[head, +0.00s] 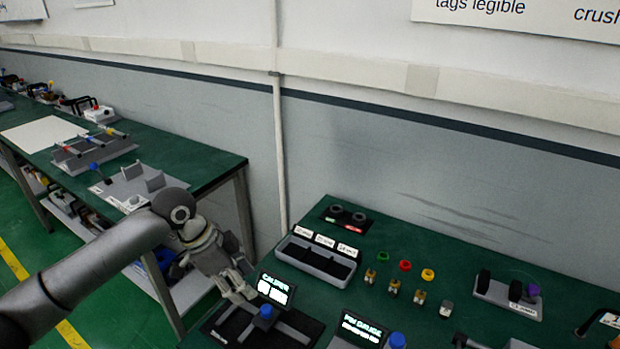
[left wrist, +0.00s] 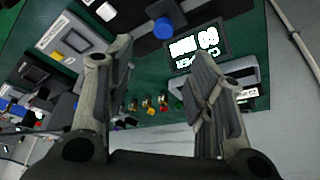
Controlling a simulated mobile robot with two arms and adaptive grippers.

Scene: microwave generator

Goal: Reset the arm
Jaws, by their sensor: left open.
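My left arm (head: 90,270) reaches in from the left in the head view. Its gripper (head: 240,292) points down near the left front edge of the green bench, beside the display that reads CALIPER (head: 276,290). In the left wrist view the two fingers of the left gripper (left wrist: 163,55) stand apart with nothing between them. The same display (left wrist: 195,47) and a blue knob (left wrist: 163,28) show beyond the fingertips. My right gripper is not in view.
A grey compartment tray (head: 316,262), several small brass parts with coloured rings nearby, and a second display (head: 360,330) are on the green bench (head: 455,262). Another bench (head: 185,158) with fixtures stands at left. A vertical pipe (head: 279,150) runs down the wall behind.

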